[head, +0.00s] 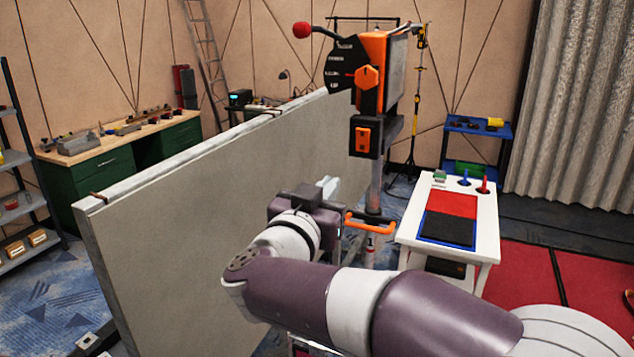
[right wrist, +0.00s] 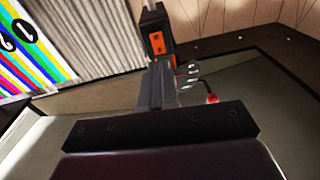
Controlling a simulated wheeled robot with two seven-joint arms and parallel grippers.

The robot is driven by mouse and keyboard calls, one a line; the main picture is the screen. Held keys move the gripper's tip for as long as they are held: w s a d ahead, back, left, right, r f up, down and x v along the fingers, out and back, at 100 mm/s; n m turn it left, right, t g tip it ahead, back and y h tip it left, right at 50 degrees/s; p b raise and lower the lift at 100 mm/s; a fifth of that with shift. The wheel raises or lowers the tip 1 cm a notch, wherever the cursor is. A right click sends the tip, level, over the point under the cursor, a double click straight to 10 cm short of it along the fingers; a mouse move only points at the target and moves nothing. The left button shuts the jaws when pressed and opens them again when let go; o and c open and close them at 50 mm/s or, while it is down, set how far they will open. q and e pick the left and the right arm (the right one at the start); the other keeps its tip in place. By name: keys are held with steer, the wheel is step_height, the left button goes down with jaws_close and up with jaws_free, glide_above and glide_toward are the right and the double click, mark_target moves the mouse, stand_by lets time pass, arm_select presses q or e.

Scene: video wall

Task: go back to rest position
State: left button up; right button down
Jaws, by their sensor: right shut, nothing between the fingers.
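My right gripper (head: 328,187) is in the middle of the head view, at the end of my purple and white arm that comes in from the lower right. Its light fingers are closed together with nothing between them. In the right wrist view the closed fingers (right wrist: 157,88) point up the picture, with the dark gripper body below. The gripper appears in front of the large grey panel (head: 180,220) and left of the orange machine's post; I cannot tell the exact gap. My left gripper is in neither view.
The orange machine (head: 372,72) with a red-knobbed lever (head: 301,30) stands just beyond the gripper. An orange handle (head: 370,222) is close to the gripper's right. A white table (head: 405,222) stands to the right. A green workbench (head: 105,175) is at the back left.

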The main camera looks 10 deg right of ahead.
steer(key=w+a+f+n+t+y, duration=0.1)
steer(key=w+a+f+n+y, duration=0.1)
steer(key=a+f+n+y, duration=0.6)
steer(key=s+a+f+g+y+b, duration=0.1)
steer(key=s+a+f+g+y, duration=0.2)
steer(key=f, duration=0.4)
steer(key=s+f+g+y+b, duration=0.1)
steer(key=s+f+g+y, duration=0.25)
steer(key=f, duration=0.45)
steer(key=s+d+f+g+h+b, duration=0.3)
steer(key=s+d+f+g, duration=0.6)
steer(key=s+d+f, duration=0.7)
steer(key=shift+d+f+m+h, duration=0.4)
steer(key=shift+d+h, duration=0.35)
